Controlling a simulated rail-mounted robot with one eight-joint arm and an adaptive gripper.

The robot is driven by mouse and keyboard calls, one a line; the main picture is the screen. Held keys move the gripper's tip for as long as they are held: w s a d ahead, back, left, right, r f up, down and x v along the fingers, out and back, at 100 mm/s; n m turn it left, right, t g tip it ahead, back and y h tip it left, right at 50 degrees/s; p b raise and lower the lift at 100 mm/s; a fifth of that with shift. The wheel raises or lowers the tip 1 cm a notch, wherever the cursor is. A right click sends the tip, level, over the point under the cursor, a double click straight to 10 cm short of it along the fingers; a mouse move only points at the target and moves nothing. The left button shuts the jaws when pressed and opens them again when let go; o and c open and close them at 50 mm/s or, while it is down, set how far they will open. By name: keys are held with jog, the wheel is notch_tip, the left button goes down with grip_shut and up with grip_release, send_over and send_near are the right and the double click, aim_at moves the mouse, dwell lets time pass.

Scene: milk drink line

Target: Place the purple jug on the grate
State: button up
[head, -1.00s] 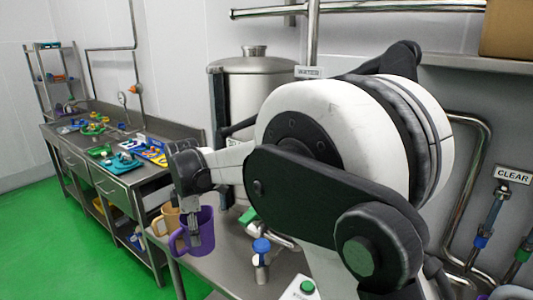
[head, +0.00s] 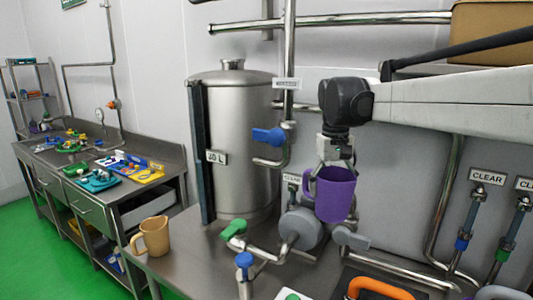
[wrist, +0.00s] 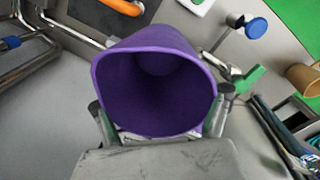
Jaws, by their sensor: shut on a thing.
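The purple jug (head: 335,196) hangs upright in the air in the head view, in front of the grey wall and above the pipework on the steel table. My gripper (head: 336,152) is shut on it from above and behind. In the wrist view the purple jug (wrist: 155,85) fills the middle, its open mouth towards the camera and empty inside. The fingers of my gripper (wrist: 160,130) show on both sides of its near wall. I cannot make out the grate for certain in either view.
A tan jug (head: 153,238) stands at the table's left front edge. A steel tank (head: 245,140) stands behind. A blue-handled valve (head: 268,137), a green-handled valve (head: 234,230), a blue knob (head: 244,260) and an orange handle (head: 378,288) surround the pipes.

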aim_at(346, 186)
jog(key=d, duration=0.1)
jog(key=s+d+r+m, duration=0.1)
jog(key=shift+d+m, duration=0.3)
jog(key=shift+d, duration=0.05)
jog(key=shift+s+a+r, duration=0.1)
jog(key=s+a+n, duration=0.3)
jog(key=a, duration=0.9)
jog(key=s+a+n, duration=0.2)
jog(key=s+a, duration=0.2)
jog(key=a, duration=0.7)
jog(key=s+a+n, duration=0.3)
jog(key=a, duration=0.9)
jog(key=w+d+m, duration=0.2)
jog(key=w+d, duration=0.1)
jog(key=d, duration=0.9)
jog(key=w+d+m, duration=0.3)
jog(key=d, duration=0.8)
jog(key=w+d+m, duration=0.3)
jog(key=w+d, duration=0.1)
jog(key=d, duration=0.8)
jog(key=shift+d, duration=0.35)
